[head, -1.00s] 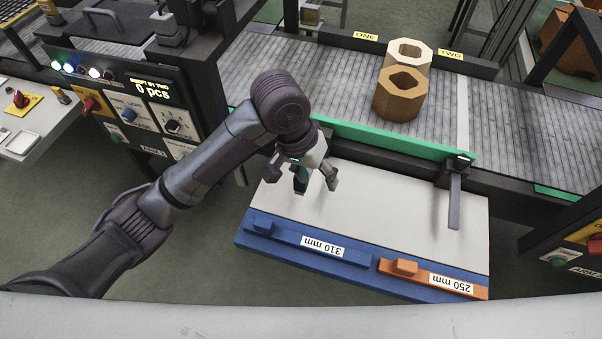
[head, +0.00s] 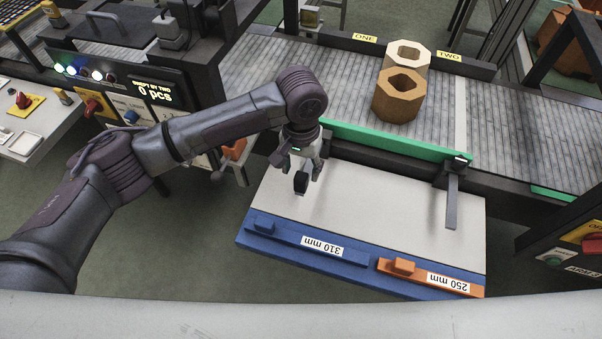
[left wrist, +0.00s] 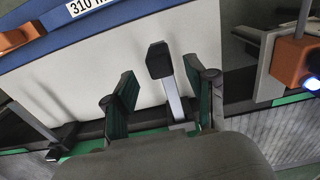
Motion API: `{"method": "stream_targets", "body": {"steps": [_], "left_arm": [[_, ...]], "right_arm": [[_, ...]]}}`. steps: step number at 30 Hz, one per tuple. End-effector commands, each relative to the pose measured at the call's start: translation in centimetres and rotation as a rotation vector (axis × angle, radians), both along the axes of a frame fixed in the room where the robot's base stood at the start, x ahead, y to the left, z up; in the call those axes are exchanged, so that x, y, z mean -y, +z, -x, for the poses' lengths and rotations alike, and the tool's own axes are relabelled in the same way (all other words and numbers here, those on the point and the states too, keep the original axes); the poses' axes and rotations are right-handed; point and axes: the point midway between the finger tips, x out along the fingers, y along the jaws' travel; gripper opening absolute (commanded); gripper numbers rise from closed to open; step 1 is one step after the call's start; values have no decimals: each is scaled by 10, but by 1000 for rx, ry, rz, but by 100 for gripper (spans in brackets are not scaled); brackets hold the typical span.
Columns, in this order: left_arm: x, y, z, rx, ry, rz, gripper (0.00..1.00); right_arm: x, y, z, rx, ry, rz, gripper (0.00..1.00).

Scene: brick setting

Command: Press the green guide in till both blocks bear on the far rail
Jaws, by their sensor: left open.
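The green guide (head: 395,142) runs along the near side of the belt, with a bare strip of belt between it and the blocks. The brown hexagonal block (head: 397,102) stands in front of the pale one (head: 409,52). The pale block is by the dark far rail (head: 350,42); contact cannot be told. My left gripper (head: 308,178) is open, low over the white table at the guide's left end. In the left wrist view, a metal bar with a black knob (left wrist: 158,60) lies between its spread fingers (left wrist: 160,88). My right gripper is not in view.
The white table (head: 390,205) is clear in the middle. A blue 310 mm bar (head: 285,237) and an orange 250 mm bar (head: 455,283) lie along its front. A flat metal arm (head: 452,200) sticks out at the guide's right end. A control panel (head: 120,90) stands left.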

Motion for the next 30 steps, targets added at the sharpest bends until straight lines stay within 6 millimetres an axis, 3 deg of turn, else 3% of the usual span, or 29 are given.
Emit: {"method": "stream_targets", "body": {"steps": [7,19,27,30], "left_arm": [[0,-33,0,-1,1,0,56],[0,-41,0,1,0,0,56],[0,-40,0,1,0,0,11],[0,-40,0,1,0,0,0]], "right_arm": [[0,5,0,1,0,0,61],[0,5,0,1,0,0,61],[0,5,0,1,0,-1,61],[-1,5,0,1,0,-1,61]]}}
